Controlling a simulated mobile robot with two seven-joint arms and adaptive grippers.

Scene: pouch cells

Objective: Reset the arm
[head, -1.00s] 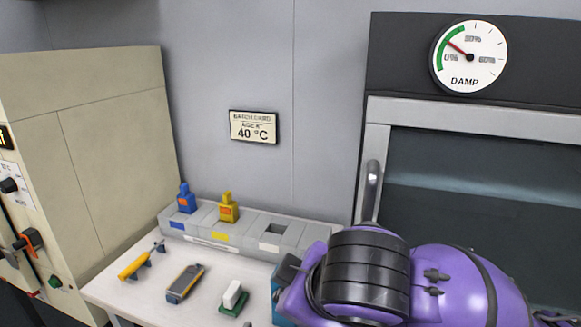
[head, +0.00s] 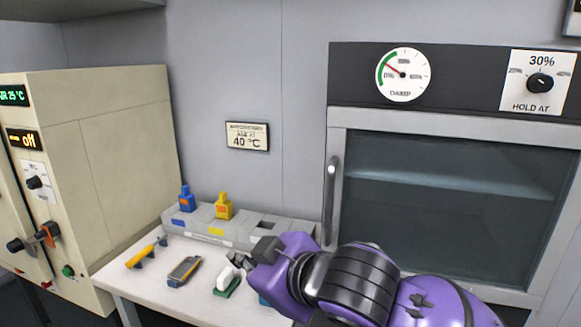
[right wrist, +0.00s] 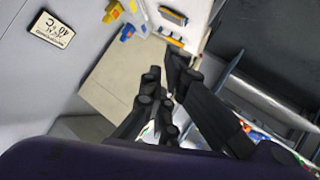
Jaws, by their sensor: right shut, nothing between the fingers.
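My right gripper (head: 246,264) is at the right part of the white bench, its purple arm coming in from the lower right. Its dark fingers are shut with nothing seen between them. In the right wrist view the fingers (right wrist: 167,82) are close together at the middle. In the head view the gripper is close to a white block on a green base (head: 226,286); I cannot tell whether they touch. My left gripper is not in view.
A grey rack (head: 190,228) holds a blue bottle (head: 187,201) and a yellow bottle (head: 223,208). A yellow tool (head: 142,256) and a grey-yellow device (head: 184,270) lie on the bench. A beige cabinet (head: 110,150) stands left, a closed glass-door cabinet (head: 450,180) right.

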